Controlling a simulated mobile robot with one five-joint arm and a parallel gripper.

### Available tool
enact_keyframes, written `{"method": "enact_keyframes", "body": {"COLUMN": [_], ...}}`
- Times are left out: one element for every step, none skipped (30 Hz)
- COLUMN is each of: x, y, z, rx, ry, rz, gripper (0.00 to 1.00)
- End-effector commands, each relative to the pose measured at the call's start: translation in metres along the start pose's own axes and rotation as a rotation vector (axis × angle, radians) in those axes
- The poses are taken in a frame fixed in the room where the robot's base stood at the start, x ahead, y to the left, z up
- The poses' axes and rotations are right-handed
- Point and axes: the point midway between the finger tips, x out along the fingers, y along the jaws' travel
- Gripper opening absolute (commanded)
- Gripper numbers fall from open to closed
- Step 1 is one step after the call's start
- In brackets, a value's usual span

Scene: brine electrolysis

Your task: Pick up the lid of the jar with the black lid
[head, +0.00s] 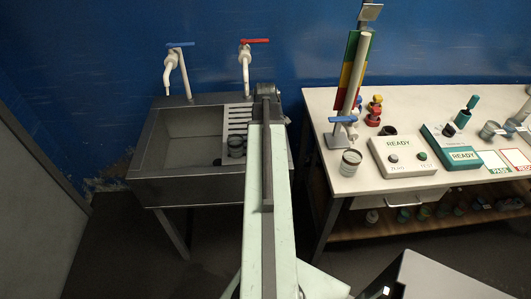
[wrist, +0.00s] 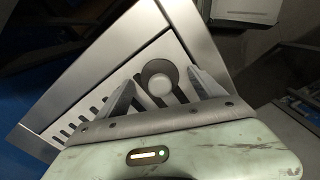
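A small dark-grey jar (head: 236,147) stands on the slotted drainboard of the sink in the head view, just left of my arm. In the wrist view a round grey vessel top (wrist: 158,74) with a darker ring shows on the slotted board; it looks like the same jar seen from above. I cannot make out a clearly black lid on it. My gripper (wrist: 160,80) is open, with one finger on each side of the round top in the picture. Nothing is held, and I cannot tell the height gap. In the head view the fingers are hidden.
The sink basin (head: 183,145) lies left of the drainboard (head: 236,118), with a blue-handled tap (head: 170,72) and a red-handled tap (head: 246,68) behind. The white table (head: 480,95) at right holds devices, a cup (head: 350,163) and a stand (head: 338,140).

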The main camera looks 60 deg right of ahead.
Motion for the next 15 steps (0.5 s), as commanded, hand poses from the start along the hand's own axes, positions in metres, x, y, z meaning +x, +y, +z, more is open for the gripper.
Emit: {"method": "enact_keyframes", "body": {"x": [-0.0005,-0.0005,-0.0005,-0.0006,-0.0005,-0.0005,-0.0005,-0.0005,-0.0005,-0.0005,-0.0005,-0.0006,-0.0009,-0.0017,-0.0035], "y": [0.0000,0.0000,0.0000,0.0000,0.0000,0.0000,0.0000,0.0000,0.0000,0.0000,0.0000,0.0000,0.0000,0.0000,0.0000], "z": [0.0000,0.0000,0.0000,0.0000,0.0000,0.0000,0.0000,0.0000,0.0000,0.0000,0.0000,0.0000,0.0000,0.0001,0.0001], "rx": [0.000,0.000,0.000,0.000,0.000,0.000,0.000,0.000,0.000,0.000,0.000,0.000,0.000,0.000,0.000], "ry": [0.000,0.000,0.000,0.000,0.000,0.000,0.000,0.000,0.000,0.000,0.000,0.000,0.000,0.000,0.000], "rz": [0.000,0.000,0.000,0.000,0.000,0.000,0.000,0.000,0.000,0.000,0.000,0.000,0.000,0.000,0.000], "gripper": [0.65,0.56,0.45,0.37,0.29,0.17,0.14,0.14,0.14,0.14,0.14,0.14,0.14,0.14,0.14]}}
